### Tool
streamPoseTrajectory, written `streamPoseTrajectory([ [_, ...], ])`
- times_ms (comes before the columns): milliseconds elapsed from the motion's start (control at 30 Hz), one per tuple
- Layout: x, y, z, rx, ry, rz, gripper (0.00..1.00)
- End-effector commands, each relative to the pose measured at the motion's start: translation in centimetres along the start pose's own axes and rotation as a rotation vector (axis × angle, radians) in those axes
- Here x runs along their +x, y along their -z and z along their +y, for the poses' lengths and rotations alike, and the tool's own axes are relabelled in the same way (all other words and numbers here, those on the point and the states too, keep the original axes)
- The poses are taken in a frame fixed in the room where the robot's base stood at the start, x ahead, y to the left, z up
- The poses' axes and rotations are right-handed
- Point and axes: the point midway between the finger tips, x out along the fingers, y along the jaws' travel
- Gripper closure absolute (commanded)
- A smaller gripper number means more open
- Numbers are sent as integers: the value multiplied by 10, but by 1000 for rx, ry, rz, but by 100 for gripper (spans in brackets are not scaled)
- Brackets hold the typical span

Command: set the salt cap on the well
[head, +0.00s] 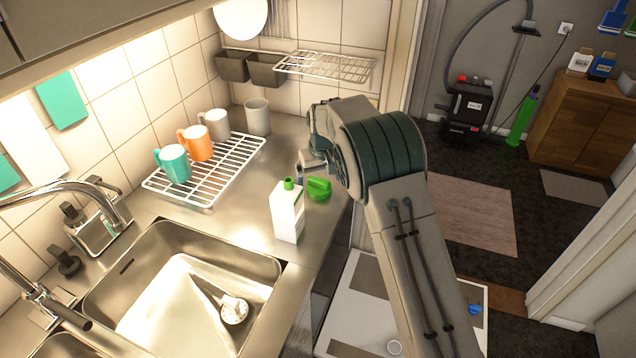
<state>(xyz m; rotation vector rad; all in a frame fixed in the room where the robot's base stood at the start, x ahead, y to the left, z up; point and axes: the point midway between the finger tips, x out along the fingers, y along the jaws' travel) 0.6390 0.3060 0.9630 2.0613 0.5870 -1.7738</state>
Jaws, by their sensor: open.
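I cannot tell for sure which piece is the salt cap. A small blue piece (474,309) lies at the right edge of a low pale panel (440,296) below the counter. A green rounded piece (319,188) lies on the counter beside a white bottle (288,214) with a green top. My gripper (302,172) is open above the counter, close to the bottle and the green piece; my arm hides part of the panel.
A steel sink (262,262) at the lower left holds a white-headed brush (233,309). A white rack (212,176) holds several mugs; a grey cup (257,117) stands behind it. A wooden cabinet (577,128) and a rug (465,208) are at the right, with open floor around.

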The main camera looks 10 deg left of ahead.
Motion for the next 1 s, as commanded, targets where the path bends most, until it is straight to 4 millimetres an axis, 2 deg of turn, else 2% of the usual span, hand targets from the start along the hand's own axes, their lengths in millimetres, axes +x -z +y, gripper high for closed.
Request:
streamPoseTrajectory([
  [200,25,3,0,-1,0,-1,6],
  [500,30,3,1,-1,0,1,6],
  [533,30,3,1,-1,0,1,12],
  [600,30,3,1,-1,0,1,31],
  [700,30,3,1,-1,0,1,54],
  [1000,29,4,0,-1,0,1,54],
])
